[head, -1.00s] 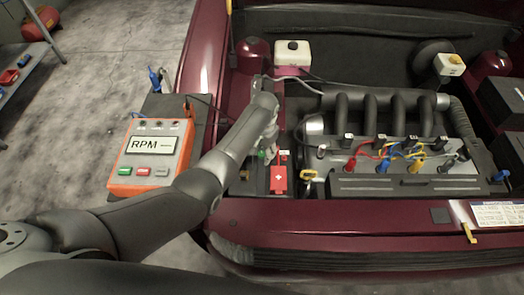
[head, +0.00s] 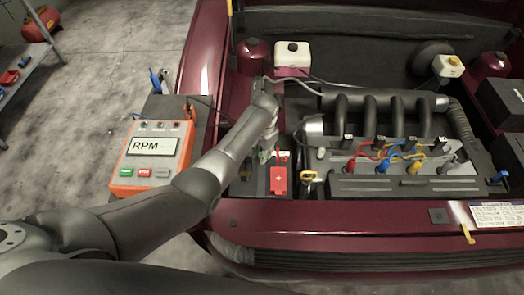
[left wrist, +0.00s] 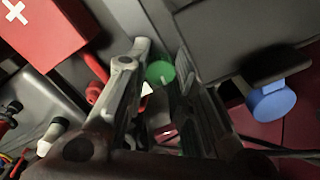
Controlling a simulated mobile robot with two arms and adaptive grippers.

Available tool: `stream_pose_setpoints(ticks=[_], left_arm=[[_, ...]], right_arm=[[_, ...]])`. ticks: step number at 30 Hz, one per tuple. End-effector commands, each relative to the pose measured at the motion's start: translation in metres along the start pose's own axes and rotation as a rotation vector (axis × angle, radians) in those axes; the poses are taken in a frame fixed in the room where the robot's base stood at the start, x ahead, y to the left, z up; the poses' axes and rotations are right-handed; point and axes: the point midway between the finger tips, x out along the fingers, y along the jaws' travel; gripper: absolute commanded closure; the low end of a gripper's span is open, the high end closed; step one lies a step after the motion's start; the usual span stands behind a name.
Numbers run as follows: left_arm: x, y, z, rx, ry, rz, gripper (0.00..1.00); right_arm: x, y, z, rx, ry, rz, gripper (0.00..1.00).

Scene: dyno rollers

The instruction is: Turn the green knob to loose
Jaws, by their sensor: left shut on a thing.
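The green knob (head: 262,155) is on the battery at the left of the engine bay, partly hidden by my left gripper in the head view. In the left wrist view the green knob (left wrist: 160,72) shows as a round green cap between the fingers. My left gripper (head: 268,151) reaches down onto it from above and is shut on it. Its two fingers (left wrist: 163,62) stand on either side of the knob in the left wrist view. My right gripper is in neither view.
A red battery cover with a white cross (head: 279,180) sits close beside the knob. A blue cap (left wrist: 271,102) is to the right in the wrist view. An orange RPM meter (head: 152,158) stands left of the bay. The engine (head: 385,125) fills the right side.

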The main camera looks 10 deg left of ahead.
Motion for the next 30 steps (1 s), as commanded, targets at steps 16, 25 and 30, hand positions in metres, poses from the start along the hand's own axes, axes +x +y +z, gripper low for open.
stream_pose_setpoints(ticks=[16,25,30], left_arm=[[-0.001,0.000,0.001,0.483,0.019,0.000,1.00],[0.000,-0.001,0.001,0.703,0.027,0.000,1.00],[0.000,0.000,0.001,0.782,0.032,0.000,1.00]], right_arm=[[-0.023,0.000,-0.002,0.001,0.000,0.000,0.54],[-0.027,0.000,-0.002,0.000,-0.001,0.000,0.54],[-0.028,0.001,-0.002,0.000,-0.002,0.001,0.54]])
